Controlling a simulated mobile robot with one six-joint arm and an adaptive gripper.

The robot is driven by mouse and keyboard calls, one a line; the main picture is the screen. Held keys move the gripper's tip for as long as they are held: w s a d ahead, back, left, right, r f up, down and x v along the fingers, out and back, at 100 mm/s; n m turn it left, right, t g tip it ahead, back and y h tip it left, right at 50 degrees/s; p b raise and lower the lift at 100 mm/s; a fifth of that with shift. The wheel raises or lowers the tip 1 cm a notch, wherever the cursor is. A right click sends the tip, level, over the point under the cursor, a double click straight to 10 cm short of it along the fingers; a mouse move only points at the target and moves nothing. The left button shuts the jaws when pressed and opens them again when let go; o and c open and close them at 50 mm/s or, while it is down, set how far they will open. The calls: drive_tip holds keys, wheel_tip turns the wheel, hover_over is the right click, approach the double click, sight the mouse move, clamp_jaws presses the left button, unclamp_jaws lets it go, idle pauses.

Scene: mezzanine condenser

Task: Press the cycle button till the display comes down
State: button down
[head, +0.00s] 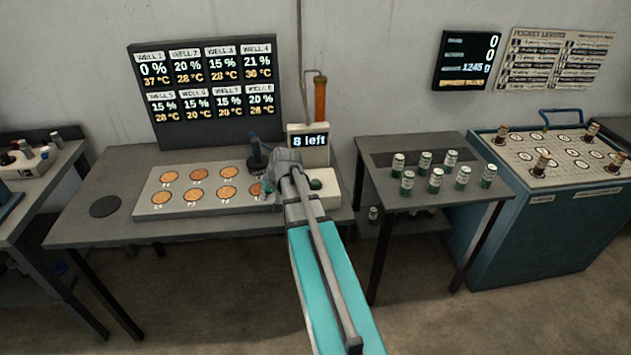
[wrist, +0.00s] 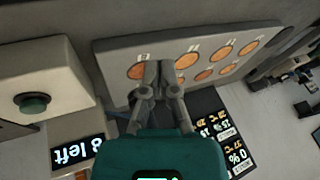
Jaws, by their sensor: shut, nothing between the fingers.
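The small display (head: 310,141) reads "8 left" and stands at the back right of the grey bench. It also shows upside down in the wrist view (wrist: 78,151). The green dome button (head: 316,184) sits on a pale box just right of my gripper in the head view. In the wrist view the button (wrist: 34,104) is at the left, clear of my fingers. My gripper (wrist: 160,68) is shut and empty, with its fingertips over the pale panel near one copper disc. In the head view my gripper (head: 268,186) is partly hidden by the wrist.
A pale panel (head: 150,198) with several copper discs lies on the bench. Behind it a dark board (head: 205,90) lists well percentages and temperatures. A dark upright knob (head: 257,156) stands close to my wrist. Several green-and-white cans (head: 436,178) stand on the right table (head: 400,200).

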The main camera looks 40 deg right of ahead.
drive_tip(key=w+d+r+m+t, duration=0.2)
drive_tip(key=d+r, duration=0.1)
drive_tip(key=d, duration=1)
wheel_tip(320, 180, up, 2)
drive_tip(key=m+t+h+p, duration=0.1)
drive_tip(key=m+t+h, duration=0.1)
hover_over(313, 180)
drive_tip(key=s, duration=0.2)
drive_tip(key=shift+w, duration=0.2)
drive_tip(key=shift+f, duration=0.15)
wheel_tip(313, 180, down, 8)
drive_tip(key=b, duration=0.8)
drive_tip(key=shift+f, duration=0.25)
drive_tip(key=shift+f+b, duration=0.2)
drive_tip(key=shift+b, duration=0.2)
drive_tip(key=shift+f, duration=0.25)
drive_tip(key=shift+f+b, duration=0.55)
drive_tip(key=shift+b, duration=0.25)
idle(1.0)
drive_tip(key=shift+r, duration=0.15)
drive_tip(key=shift+r+p, duration=0.85)
drive_tip(key=shift+p, duration=0.15)
